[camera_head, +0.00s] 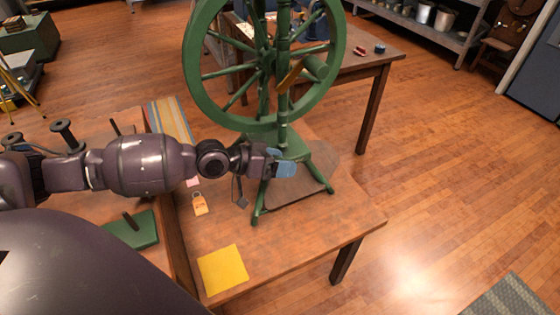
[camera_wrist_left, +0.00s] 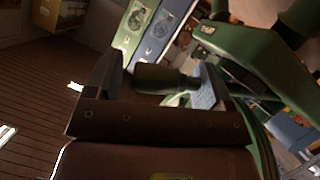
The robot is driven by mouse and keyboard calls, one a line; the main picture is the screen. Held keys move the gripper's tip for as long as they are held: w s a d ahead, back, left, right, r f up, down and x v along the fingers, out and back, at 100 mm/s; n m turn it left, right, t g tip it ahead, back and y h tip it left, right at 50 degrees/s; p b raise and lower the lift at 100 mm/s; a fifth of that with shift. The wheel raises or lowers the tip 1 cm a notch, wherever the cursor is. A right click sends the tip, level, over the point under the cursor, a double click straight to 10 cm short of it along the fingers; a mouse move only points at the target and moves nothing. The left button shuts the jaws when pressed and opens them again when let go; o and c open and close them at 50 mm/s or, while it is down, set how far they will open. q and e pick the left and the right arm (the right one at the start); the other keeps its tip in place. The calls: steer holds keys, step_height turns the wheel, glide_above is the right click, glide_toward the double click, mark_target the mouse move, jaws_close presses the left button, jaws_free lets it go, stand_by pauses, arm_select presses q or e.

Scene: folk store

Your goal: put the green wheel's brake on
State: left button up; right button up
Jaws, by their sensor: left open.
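The green spinning wheel (camera_head: 193,85) stands upright on a wooden table, its treadle (camera_head: 292,196) at the base. A brown wooden piece (camera_head: 290,76) sits tilted by the rim at the wheel's right; I cannot tell whether it is the brake. My left gripper (camera_head: 277,165) is at the wheel's lower frame, under the rim. In the left wrist view, my left gripper (camera_wrist_left: 158,85) is open, with a dark green rounded part (camera_wrist_left: 163,77) showing between or just beyond its fingers. I cannot tell whether they touch it. My right gripper is not in view.
The table (camera_head: 315,243) holds a yellow cloth (camera_head: 223,269) and an orange tag (camera_head: 200,204) left of the wheel. A green piece with a dark peg (camera_head: 134,229) lies on the surface further left. Another table (camera_head: 380,62) stands behind the wheel. Open floor lies to the right.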

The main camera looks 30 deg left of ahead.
arm_select(q)
steer(key=c, duration=1.3)
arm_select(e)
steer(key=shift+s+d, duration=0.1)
